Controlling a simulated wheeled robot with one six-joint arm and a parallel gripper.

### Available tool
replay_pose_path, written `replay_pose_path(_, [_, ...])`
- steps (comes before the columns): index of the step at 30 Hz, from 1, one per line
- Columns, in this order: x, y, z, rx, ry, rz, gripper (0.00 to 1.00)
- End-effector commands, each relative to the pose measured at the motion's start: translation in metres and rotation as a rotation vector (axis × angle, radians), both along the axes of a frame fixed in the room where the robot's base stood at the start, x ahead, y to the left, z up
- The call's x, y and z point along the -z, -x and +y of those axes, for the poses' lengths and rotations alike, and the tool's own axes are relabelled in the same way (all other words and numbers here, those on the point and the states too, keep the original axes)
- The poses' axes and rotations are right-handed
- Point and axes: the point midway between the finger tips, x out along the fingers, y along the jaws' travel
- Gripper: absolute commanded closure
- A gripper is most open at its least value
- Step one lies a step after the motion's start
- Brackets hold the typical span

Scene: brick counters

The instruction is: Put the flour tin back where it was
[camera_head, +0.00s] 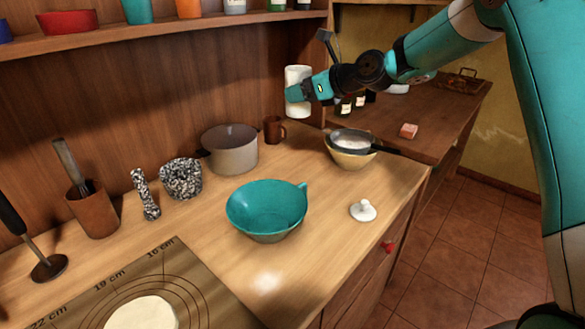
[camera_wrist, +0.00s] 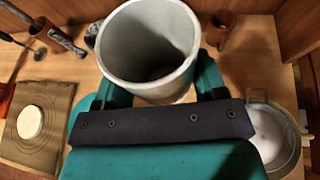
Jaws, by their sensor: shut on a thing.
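The flour tin (camera_head: 298,76), a pale white cylinder, is held upright in the air above the back right of the counter. My gripper (camera_head: 297,93) is shut around its side. In the wrist view the tin (camera_wrist: 150,62) fills the space between the fingers, with its mouth open and its inside in shadow. A small white lid-like piece with a knob (camera_head: 363,210) lies on the counter at the right front. A sieve (camera_head: 353,142) with white powder in it rests over a cream bowl (camera_head: 351,160), below and right of the tin.
A brown mug (camera_head: 274,130) and a grey pot (camera_head: 230,149) stand at the back, near the tin. A teal bowl (camera_head: 267,208) is mid-counter. A wooden shelf (camera_head: 200,27) with several containers runs above. A lower side counter (camera_head: 445,115) with bottles is at right.

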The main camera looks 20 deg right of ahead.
Motion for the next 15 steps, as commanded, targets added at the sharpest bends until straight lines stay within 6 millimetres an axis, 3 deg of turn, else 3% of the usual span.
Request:
replay_pose_path(5, [0.021,0.0,-0.001,0.001,-0.002,0.005,0.69])
replay_pose_path(15, [0.115,0.001,-0.004,0.005,-0.002,0.006,0.69])
